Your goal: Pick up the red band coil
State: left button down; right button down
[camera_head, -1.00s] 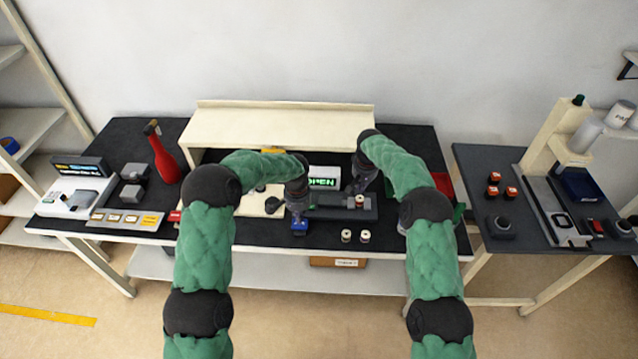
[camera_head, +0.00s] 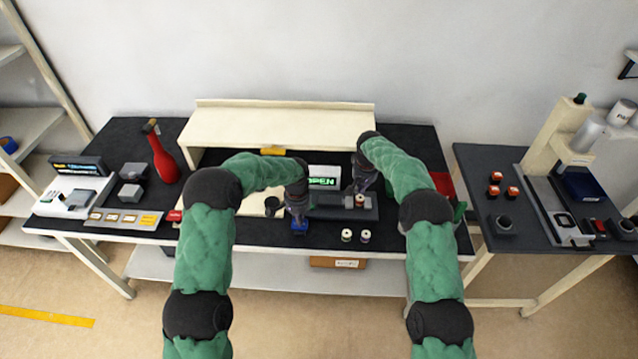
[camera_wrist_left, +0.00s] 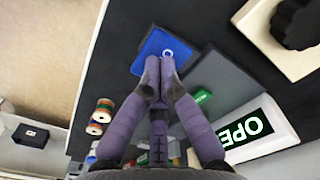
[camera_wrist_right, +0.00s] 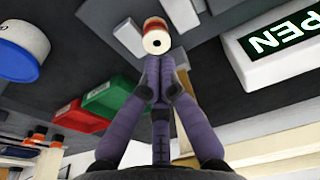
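A pale coil with a red band (camera_wrist_right: 155,38) is just beyond the fingertips of my right gripper (camera_wrist_right: 160,62) in the right wrist view. In the head view this coil (camera_head: 360,201) stands on the right end of a dark grey block (camera_head: 335,208), just in front of the right gripper. The right fingers are together, with the coil apart from or barely at their tips. My left gripper (camera_wrist_left: 160,65) has its fingers together over a blue pad (camera_wrist_left: 168,42) with a white ring mark.
A lit OPEN sign (camera_head: 323,178) stands behind the block. A cream shelf (camera_head: 280,125) spans the back. Green (camera_wrist_right: 106,98) and red (camera_wrist_right: 78,117) bins lie to the right. A red bottle (camera_head: 163,158) stands at the left.

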jog(key=c, duration=1.7)
grip_release()
jog(key=shift+f, duration=0.1)
jog(key=o, duration=0.5)
jog(key=shift+r, duration=0.3)
jog(key=o, duration=0.3)
jog(key=r+m, duration=0.1)
jog(key=r, duration=0.1)
jog(key=r+m, duration=0.1)
jog(key=r, duration=0.1)
jog(key=a+r+m, duration=0.1)
jog(key=r+m, duration=0.1)
jog(key=shift+s+r+h, duration=0.1)
jog(key=shift+s+h, duration=0.2)
jog(key=shift+s, duration=0.1)
jog(key=shift+o, duration=0.2)
send_over(360, 197)
jog(key=shift+m+g, duration=0.3)
jog(key=f, duration=0.6)
jog(key=shift+s+a+f, duration=0.15)
jog(key=shift+s+a, duration=0.1)
jog(key=shift+s, duration=0.05)
jog(key=shift+w+d+f, duration=0.1)
jog(key=shift+d+f, duration=0.05)
jog(key=shift+f, duration=1.15)
jog(key=shift+w+d+f, duration=0.1)
jog(key=shift+d+f, duration=0.05)
jog(key=shift+f, duration=1.15)
